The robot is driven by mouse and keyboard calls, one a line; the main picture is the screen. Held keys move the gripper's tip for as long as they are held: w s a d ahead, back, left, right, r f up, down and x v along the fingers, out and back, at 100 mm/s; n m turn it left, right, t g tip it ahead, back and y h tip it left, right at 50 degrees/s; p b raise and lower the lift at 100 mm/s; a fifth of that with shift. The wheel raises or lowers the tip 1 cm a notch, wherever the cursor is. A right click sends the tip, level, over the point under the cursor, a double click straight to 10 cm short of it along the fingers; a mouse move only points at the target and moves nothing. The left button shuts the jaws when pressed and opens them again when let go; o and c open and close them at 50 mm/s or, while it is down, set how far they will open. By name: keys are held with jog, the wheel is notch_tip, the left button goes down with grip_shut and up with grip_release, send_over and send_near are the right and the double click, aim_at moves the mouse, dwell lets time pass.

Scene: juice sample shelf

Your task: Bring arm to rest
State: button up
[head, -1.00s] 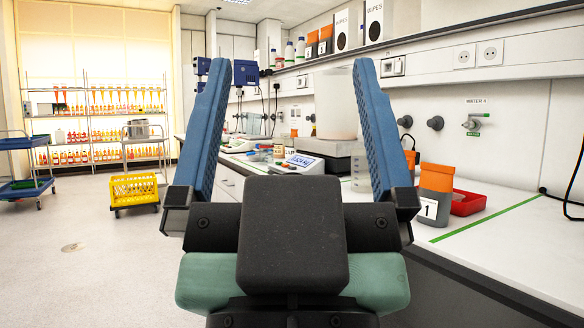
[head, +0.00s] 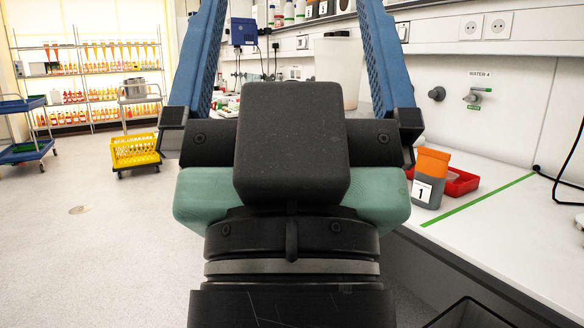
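My gripper (head: 290,45) fills the middle of the head view, seen from behind its dark body. Its two blue fingers stand wide apart and reach up to the top edge of the picture, where their tips are cut off. Nothing shows held between them; the far bench and a blue wall device (head: 244,32) show through the gap. The gripper appears in the air, left of the white bench (head: 500,218), and hides part of the bench's far end.
An orange and grey container marked 1 (head: 430,178) stands on the bench beside a red tray (head: 461,182). A dark bin (head: 468,314) shows at the bottom right. A yellow crate (head: 134,151), a blue cart (head: 24,150) and bottle shelves (head: 88,85) stand left.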

notch_tip(320, 180, up, 30)
jog(key=p, duration=2.8)
jog(key=shift+r, duration=0.25)
